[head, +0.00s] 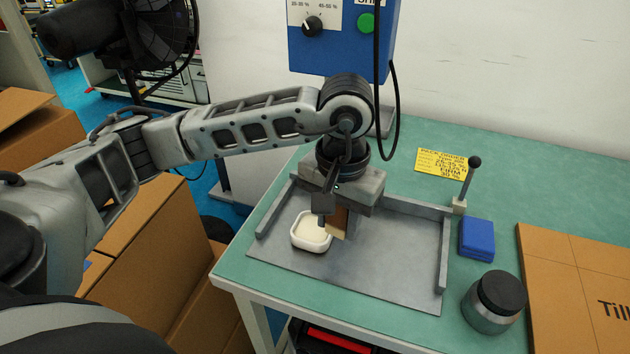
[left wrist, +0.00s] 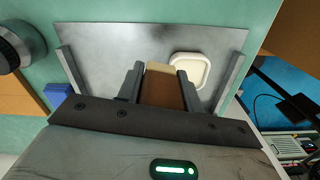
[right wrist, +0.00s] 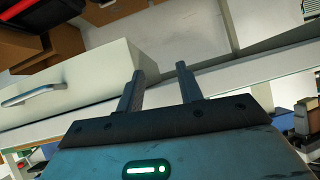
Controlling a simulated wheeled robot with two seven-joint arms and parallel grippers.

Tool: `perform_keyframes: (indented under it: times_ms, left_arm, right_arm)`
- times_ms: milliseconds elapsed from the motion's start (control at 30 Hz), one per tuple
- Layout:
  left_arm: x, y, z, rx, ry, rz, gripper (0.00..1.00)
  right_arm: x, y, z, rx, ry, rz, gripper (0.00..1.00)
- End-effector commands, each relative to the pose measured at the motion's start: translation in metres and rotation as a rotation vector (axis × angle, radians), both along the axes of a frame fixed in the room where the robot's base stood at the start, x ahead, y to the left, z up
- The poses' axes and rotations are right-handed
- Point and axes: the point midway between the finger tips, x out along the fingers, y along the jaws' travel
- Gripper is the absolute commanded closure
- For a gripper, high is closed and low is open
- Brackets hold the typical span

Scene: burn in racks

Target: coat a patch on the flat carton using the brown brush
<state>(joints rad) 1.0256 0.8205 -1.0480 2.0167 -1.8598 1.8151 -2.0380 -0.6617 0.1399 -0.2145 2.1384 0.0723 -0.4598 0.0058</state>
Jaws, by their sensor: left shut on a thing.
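My left gripper (head: 335,222) is shut on the brown brush (head: 338,222), which it holds over the grey metal tray. In the left wrist view the brown brush (left wrist: 164,88) sits between the two fingers, with a pale strip at its far end. A white dish (head: 311,231) of cream-coloured stuff stands on the tray just left of the brush; it also shows in the left wrist view (left wrist: 189,71). The flat carton (head: 575,290) lies at the right of the table, partly out of view. My right gripper (right wrist: 160,92) shows only in the right wrist view, open and empty.
The grey tray (head: 390,284) has raised side rails. To its right are a blue block (head: 476,239), a dark-lidded jar (head: 494,302) and a black-knobbed lever (head: 469,180). A yellow card (head: 443,162) lies behind. A blue control box (head: 343,38) stands at the back.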

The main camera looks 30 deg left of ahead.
Motion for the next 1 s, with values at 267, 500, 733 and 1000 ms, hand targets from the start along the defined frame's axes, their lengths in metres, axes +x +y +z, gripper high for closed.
perform_keyframes:
  times_ms: [267,500,733,1000]
  left_arm:
    - [0.009,0.003,0.006,-0.012,-0.001,0.614,0.87]
    - [0.017,0.015,0.009,-0.021,0.005,1.448,0.87]
    - [0.024,0.029,0.011,-0.022,0.014,2.248,0.87]
    - [0.029,0.047,0.011,0.01,-0.02,-3.095,0.87]
  right_arm:
    - [-0.01,-0.001,0.004,-0.012,0.027,0.001,0.64]
    - [-0.014,-0.003,0.005,-0.028,0.047,0.002,0.64]
    - [-0.014,-0.005,0.011,-0.045,0.05,0.003,0.64]
    - [-0.012,-0.008,0.019,-0.063,0.049,0.004,0.64]
